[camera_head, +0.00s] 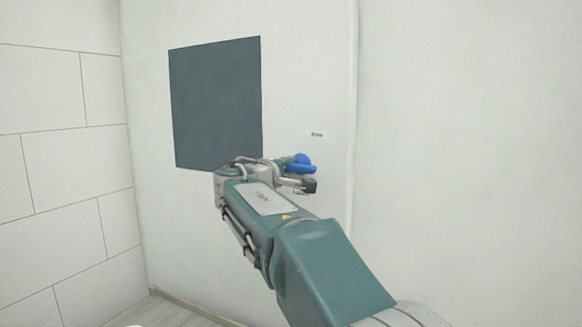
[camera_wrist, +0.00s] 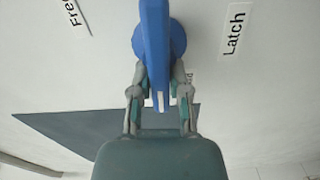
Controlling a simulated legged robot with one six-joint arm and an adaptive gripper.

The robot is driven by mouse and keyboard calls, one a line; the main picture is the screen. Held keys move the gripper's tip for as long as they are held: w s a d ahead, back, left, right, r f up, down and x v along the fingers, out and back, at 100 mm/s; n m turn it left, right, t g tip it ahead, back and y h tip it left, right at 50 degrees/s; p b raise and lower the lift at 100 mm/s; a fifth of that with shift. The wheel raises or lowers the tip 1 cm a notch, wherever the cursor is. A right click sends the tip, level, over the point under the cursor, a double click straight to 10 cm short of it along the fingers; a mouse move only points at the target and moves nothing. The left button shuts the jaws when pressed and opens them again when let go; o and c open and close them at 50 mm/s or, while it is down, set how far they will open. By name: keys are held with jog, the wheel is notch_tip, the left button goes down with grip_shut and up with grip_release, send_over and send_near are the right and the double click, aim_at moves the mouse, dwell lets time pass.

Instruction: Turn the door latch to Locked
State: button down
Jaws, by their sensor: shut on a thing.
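The blue door latch (camera_head: 303,164) is on the white door, right of the dark panel. In the wrist view the latch (camera_wrist: 154,40) has a round base and a long blue lever, which runs up and down the picture with a white mark at its lower end. My gripper (camera_wrist: 160,78) has a finger on each side of the lever and is shut on it. In the head view my gripper (camera_head: 298,182) is at the latch, and my wrist hides part of the contact. A "Latch" label (camera_wrist: 234,30) is to the right of the lever. A partly cut-off label starting "Fre" (camera_wrist: 76,14) is to the left.
A dark grey rectangular panel (camera_head: 216,102) is set in the door, left of the latch. A small label (camera_head: 317,134) sits above the latch, too small to read. A tiled wall (camera_head: 62,165) stands at left.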

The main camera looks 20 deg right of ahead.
jog(key=shift+w+a+f+n, duration=0.2)
jog(key=shift+f+n, duration=0.1)
jog(key=shift+n, duration=0.3)
jog(key=c, duration=0.6)
grip_release()
jog(key=shift+a, duration=0.15)
jog(key=shift+s+a+r, duration=0.1)
jog(key=shift+a, duration=0.05)
jog(key=shift+s, duration=0.15)
jog(key=v, duration=1.1)
jog(key=shift+a, duration=0.35)
jog(key=shift+s, duration=0.15)
